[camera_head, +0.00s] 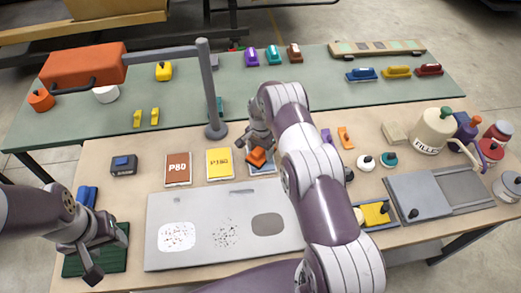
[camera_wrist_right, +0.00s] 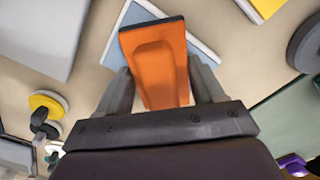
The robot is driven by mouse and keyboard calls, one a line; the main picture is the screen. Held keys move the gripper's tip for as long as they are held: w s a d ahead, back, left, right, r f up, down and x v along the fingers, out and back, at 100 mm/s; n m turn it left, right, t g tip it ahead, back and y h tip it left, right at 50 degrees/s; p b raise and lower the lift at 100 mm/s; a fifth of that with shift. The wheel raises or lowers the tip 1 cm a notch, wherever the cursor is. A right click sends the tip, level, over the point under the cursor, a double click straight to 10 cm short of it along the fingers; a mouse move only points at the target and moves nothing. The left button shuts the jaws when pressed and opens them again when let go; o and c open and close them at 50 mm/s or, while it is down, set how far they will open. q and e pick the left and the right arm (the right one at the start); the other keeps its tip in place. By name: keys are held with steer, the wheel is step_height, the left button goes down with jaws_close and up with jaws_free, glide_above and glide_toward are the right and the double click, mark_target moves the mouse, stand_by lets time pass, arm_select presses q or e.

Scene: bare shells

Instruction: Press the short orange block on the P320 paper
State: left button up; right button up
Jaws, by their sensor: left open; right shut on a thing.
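The short orange block (camera_head: 257,156) is held by my right gripper (camera_head: 258,146), and it shows between the fingers in the right wrist view (camera_wrist_right: 158,70). A blue-edged paper (camera_head: 264,171) lies under the block, also in the right wrist view (camera_wrist_right: 203,52). Its label is hidden; it lies in line with the P80 paper (camera_head: 178,176) and a yellow paper (camera_head: 220,170). The block is over the blue paper; I cannot tell whether they touch. My left gripper (camera_head: 97,262) is open and empty over a dark green mat (camera_head: 115,262) at the front left.
A grey plate (camera_head: 160,212) with speckled patches lies in front of the papers. A grey post (camera_head: 212,95) stands behind them. A jug (camera_head: 432,130), jars and a grey sliding tray (camera_head: 425,195) fill the right side. A green table (camera_head: 310,85) stands behind.

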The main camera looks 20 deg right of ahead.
steer(key=shift+f+b, duration=0.25)
steer(key=shift+b, duration=0.25)
stand_by(1.3)
steer(key=shift+r+p, duration=1.75)
steer(key=shift+r, duration=1.8)
